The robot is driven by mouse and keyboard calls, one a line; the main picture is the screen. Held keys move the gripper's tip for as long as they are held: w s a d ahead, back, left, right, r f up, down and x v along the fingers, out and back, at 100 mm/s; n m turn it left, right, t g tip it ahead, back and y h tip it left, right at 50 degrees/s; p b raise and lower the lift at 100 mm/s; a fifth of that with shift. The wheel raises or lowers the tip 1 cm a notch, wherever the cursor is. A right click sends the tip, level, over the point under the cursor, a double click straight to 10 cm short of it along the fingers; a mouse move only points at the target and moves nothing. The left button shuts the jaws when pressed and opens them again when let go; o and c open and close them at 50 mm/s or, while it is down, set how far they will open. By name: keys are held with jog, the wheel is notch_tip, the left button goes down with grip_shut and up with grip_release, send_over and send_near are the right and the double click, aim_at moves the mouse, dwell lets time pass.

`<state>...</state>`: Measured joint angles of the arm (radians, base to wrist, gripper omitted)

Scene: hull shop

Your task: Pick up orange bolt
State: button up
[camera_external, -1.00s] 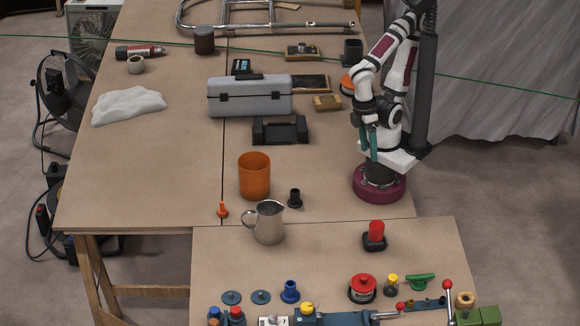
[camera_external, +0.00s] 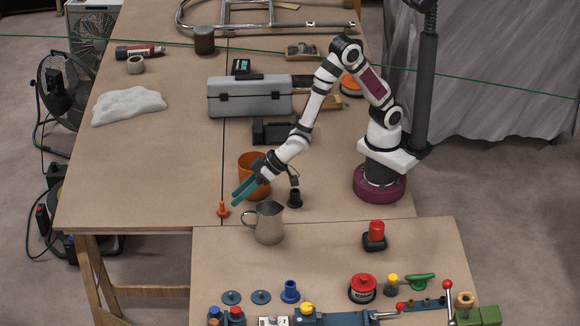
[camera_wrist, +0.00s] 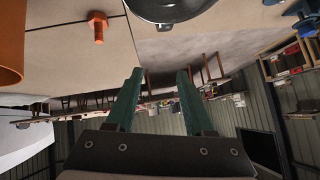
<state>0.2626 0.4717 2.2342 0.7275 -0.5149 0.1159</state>
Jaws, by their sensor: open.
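The orange bolt (camera_external: 223,209) stands upright, head down, on the table near its front edge, left of the metal pitcher. It also shows in the wrist view (camera_wrist: 98,27) at the upper left, beyond my fingertips. My gripper (camera_external: 237,198) is just above and to the right of the bolt in the external view, its green fingers pointing down and left. In the wrist view the two fingers (camera_wrist: 160,74) are apart with nothing between them. My gripper is not touching the bolt.
An orange cup (camera_external: 246,163) stands behind my gripper, partly hidden by it. A metal pitcher (camera_external: 269,224) stands right of the bolt, and a black flanged part (camera_external: 295,198) is farther right. The table left of the bolt is clear.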

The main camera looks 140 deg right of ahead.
aim_at(222, 202)
jog(key=d+f+h, duration=0.1)
jog(key=d, duration=0.2)
jog(key=s+d+f+h, duration=0.1)
jog(key=d+f+h, duration=0.1)
jog(key=d, duration=0.1)
jog(key=s+d+f+g+h, duration=0.1)
jog(key=d+h, duration=0.1)
jog(key=d, duration=0.2)
jog(key=shift+f+m, duration=0.15)
jog(key=shift+m, duration=0.25)
notch_tip(222, 202, down, 6)
jog(key=shift+d+r, duration=0.15)
jog(key=shift+w+d+f, duration=0.3)
jog(key=shift+d+f, duration=0.15)
jog(key=shift+f, duration=0.05)
jog(key=shift+w+d+f, duration=0.25)
jog(key=shift+d+f, duration=0.15)
jog(key=shift+f, duration=0.05)
jog(key=shift+w+d+f, duration=0.15)
jog(key=shift+w+d, duration=0.05)
jog(key=shift+d, duration=0.05)
grip_shut()
